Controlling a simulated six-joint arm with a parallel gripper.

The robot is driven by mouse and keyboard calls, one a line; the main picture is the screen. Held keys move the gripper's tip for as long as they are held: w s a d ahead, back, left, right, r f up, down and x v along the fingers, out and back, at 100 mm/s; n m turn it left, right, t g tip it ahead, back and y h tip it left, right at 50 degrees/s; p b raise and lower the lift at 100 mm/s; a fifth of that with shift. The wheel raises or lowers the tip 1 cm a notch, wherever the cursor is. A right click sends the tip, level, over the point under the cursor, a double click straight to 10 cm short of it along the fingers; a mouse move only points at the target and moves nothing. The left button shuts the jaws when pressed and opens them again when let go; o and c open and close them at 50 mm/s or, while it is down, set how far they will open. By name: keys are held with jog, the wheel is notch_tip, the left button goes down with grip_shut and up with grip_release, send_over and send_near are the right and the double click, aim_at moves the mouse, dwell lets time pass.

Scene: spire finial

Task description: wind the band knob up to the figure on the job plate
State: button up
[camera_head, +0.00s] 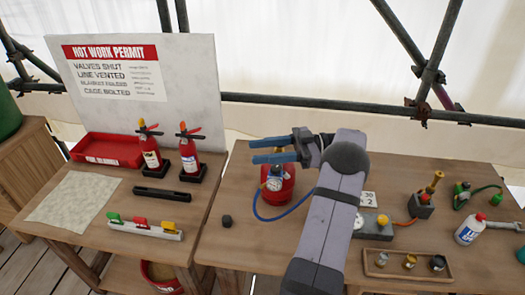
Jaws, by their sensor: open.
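My gripper (254,151) is open and empty, its two blue fingers pointing left above a red cylinder (284,192) with a dial gauge (274,183). A small white plate (368,198) shows just right of my arm. A figure ending in 2 is readable on it, and my arm may cover its left part. In front of it sits a grey block (375,231) with a gauge (358,221) and a small yellow-orange knob (382,220). I cannot tell whether that is the band knob or read its setting. My gripper is well left of it, touching nothing visible.
A blue hose (268,217) runs from the cylinder behind my arm. A brass torch piece (432,188), a white bottle (469,229) and a wooden tray (407,266) of small pots stand right. Two extinguishers (150,152) and a sign board (130,75) stand left.

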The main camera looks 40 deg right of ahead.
jog(key=shift+r+p, duration=0.85)
jog(key=shift+r, duration=0.4)
jog(key=shift+f+t, duration=0.15)
jog(key=shift+t, duration=0.15)
jog(key=m+t+h+b, duration=0.7)
jog(key=m+t+h, duration=0.1)
jog(key=t, duration=0.1)
send_over(279, 173)
jog(key=w, duration=0.2)
notch_tip(279, 173, down, 4)
jog(key=shift+s+a+f, duration=0.1)
jog(key=shift+a+f, duration=0.05)
jog(key=shift+f, duration=0.1)
jog(key=s+f+m+h+b, duration=0.1)
jog(key=h, duration=0.1)
jog(key=s+f+m+h, duration=0.1)
jog(key=f+h, duration=0.1)
jog(key=s+f+m+h+b, duration=0.1)
jog(key=h, duration=0.1)
jog(key=shift+s+d+f+b, duration=0.1)
jog(key=shift+d+f+b, duration=0.1)
jog(key=shift+f+b, duration=0.1)
jog(key=shift+s+f+m+h, duration=0.3)
jog(key=shift+f+m+h, duration=0.1)
jog(key=shift+m+h, duration=0.1)
jog(key=shift+w, duration=0.1)
